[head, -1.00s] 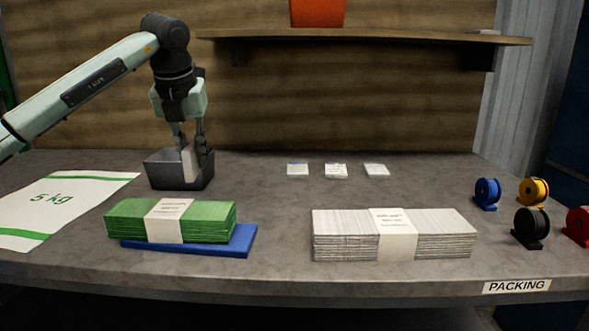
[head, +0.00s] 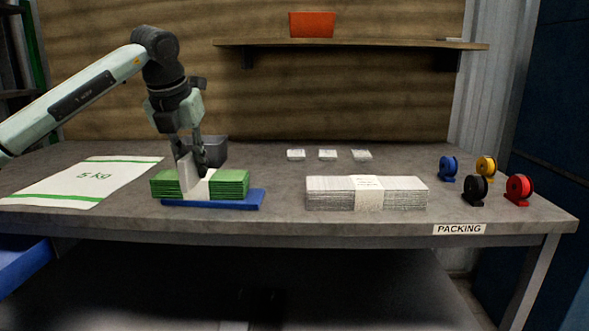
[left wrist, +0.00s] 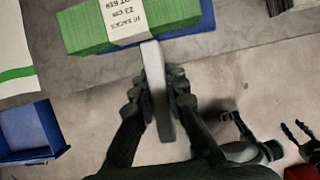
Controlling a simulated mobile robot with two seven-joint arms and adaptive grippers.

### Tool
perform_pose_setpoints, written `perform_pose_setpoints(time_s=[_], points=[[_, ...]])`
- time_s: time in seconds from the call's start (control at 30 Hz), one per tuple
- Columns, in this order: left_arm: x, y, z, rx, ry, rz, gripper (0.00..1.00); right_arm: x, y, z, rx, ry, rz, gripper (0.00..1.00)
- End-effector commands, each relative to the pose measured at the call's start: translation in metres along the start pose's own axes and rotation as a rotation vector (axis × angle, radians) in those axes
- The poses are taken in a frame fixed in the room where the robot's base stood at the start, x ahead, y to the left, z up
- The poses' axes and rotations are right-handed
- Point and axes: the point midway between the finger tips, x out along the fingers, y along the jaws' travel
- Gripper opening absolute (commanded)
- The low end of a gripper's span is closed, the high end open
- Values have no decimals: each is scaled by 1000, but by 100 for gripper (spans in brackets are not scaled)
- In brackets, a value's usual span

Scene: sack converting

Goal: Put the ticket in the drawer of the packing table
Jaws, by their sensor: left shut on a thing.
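The ticket (head: 187,174) is a white slab, held upright between the fingers of my left gripper (head: 190,158). In the head view it appears in front of the green sack bundle's white band; whether it touches the bundle is unclear. The left wrist view shows the ticket (left wrist: 156,90) between the closed fingers, with the bundle beyond its tip. A blue drawer (head: 22,264) stands out open at the lower left, below the tabletop. The drawer also shows in the left wrist view (left wrist: 30,133). Dark finger-like parts at that view's lower right may be my right gripper (left wrist: 298,132).
The packing table (head: 285,225) carries a green bundle (head: 229,185) on a blue tray (head: 215,203), a white bundle (head: 330,194), a grey box (head: 213,150), a 5 kg sack (head: 85,183), small white stacks and coloured spools. An orange bin (head: 312,25) is on the shelf.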

Motion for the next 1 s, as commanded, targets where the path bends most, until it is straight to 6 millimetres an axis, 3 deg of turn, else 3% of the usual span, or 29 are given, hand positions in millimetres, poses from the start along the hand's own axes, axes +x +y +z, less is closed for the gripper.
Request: perform_pose_setpoints(time_s=[0.3, 0.57, 1.0], points=[[36, -6, -47, 585, 4, -248, 0, 18, -2, -8, -1, 6, -9, 40], [61, -14, -92, 1157, 2, -488, 0, 37, -8, -4, -4, -9, -24, 40], [91, -25, -187, 2232, 5, -932, 0, 72, -15, 0, -1, -25, -42, 40]])
